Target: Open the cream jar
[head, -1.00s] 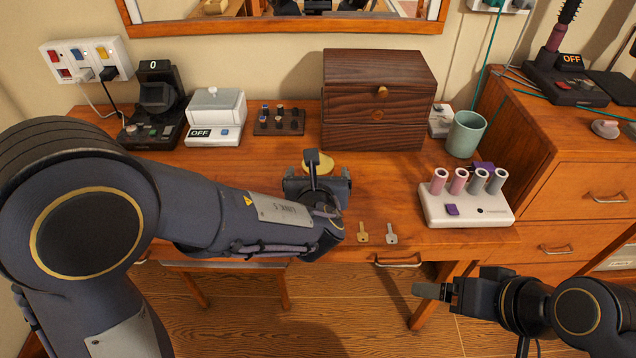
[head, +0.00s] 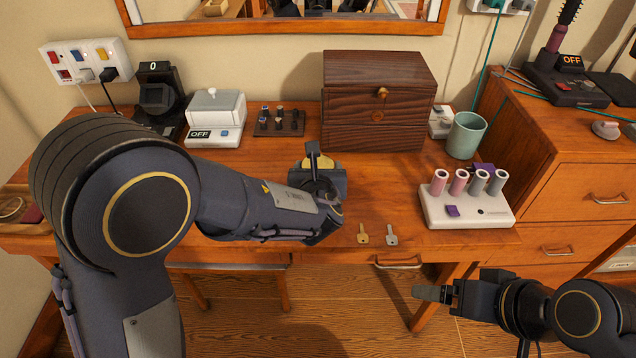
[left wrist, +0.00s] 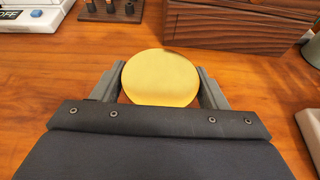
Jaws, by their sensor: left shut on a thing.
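The cream jar shows as a round gold top (head: 323,160) on the desk in front of the dark wooden box, mostly hidden by my left gripper (head: 318,168) in the head view. In the left wrist view the flat gold top (left wrist: 161,77) lies between the two fingers of my left gripper (left wrist: 163,88), which is shut on it. The jar's body is hidden below the top, so I cannot tell whether the two are apart. My right gripper (head: 432,292) is in front of the desk, far from the jar; its finger gap is not clear.
A dark wooden box (head: 375,110) stands behind the jar. Two keys (head: 363,234) (head: 391,235) lie near the front edge. A white holder with rollers (head: 466,208) and a green cup (head: 466,135) stand to the right.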

